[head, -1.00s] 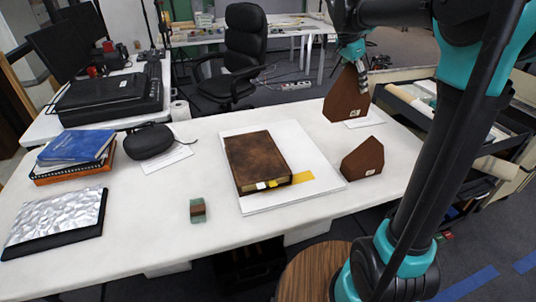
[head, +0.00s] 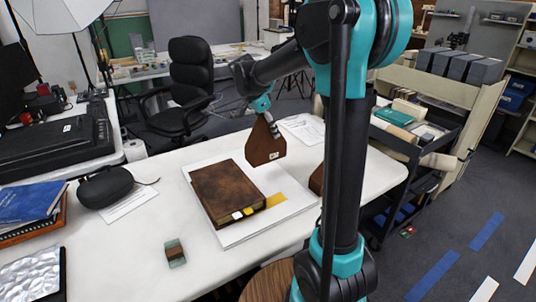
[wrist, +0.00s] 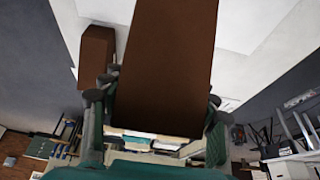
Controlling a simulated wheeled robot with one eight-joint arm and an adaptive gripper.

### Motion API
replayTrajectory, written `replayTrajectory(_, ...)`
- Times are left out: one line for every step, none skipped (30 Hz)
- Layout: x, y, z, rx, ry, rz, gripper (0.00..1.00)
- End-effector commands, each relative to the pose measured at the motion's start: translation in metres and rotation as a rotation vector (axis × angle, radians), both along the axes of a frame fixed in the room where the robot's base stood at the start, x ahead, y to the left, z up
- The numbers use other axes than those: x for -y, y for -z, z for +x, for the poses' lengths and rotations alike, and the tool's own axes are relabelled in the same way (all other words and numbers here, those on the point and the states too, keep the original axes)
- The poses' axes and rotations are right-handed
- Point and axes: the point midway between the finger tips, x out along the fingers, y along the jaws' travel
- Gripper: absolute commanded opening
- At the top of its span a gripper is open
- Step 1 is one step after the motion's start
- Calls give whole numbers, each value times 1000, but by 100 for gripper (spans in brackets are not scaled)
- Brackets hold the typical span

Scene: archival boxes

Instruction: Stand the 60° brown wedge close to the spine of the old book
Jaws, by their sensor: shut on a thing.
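The old book (head: 226,188) is brown and lies flat on a white board on the table. A brown wedge (head: 266,143) with a small white label hangs from my gripper (head: 262,112), above the board's far right corner, apart from the book. In the wrist view my gripper (wrist: 157,125) is shut on the wedge (wrist: 165,60), which fills the middle of the picture. A second brown wedge (head: 317,178) stands on the table at the right, mostly hidden behind my arm; it also shows in the wrist view (wrist: 96,58). I cannot read either label.
A yellow strip (head: 275,201) lies on the white board (head: 236,238) by the book. A small green and brown block (head: 175,253) is at the table's front. A black case (head: 110,188) is at left. Papers (head: 302,129) lie at the far right. A cart (head: 410,135) stands beyond the table's right end.

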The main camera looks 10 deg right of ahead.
Motion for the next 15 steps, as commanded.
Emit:
replayTrajectory(0, 13, 1, 0, 0, 0, 27)
replayTrajectory(0, 20, 0, 0, 0, 0, 27)
replayTrajectory(0, 29, 0, 0, 0, 0, 27)
replayTrajectory(0, 35, 1, 0, 0, 0, 27)
replayTrajectory(0, 41, 0, 0, 0, 0, 27)
replayTrajectory(0, 48, 0, 0, 0, 0, 27)
replayTrajectory(0, 52, 0, 0, 0, 0, 27)
replayTrajectory(0, 56, 1, 0, 0, 0, 27)
replayTrajectory(0, 60, 1, 0, 0, 0, 27)
replayTrajectory(0, 62, 0, 0, 0, 0, 27)
replayTrajectory(0, 64, 0, 0, 0, 0, 27)
replayTrajectory(0, 66, 0, 0, 0, 0, 27)
replayTrajectory(0, 68, 0, 0, 0, 0, 27)
replayTrajectory(0, 71, 0, 0, 0, 0, 27)
replayTrajectory(0, 76, 0, 0, 0, 0, 27)
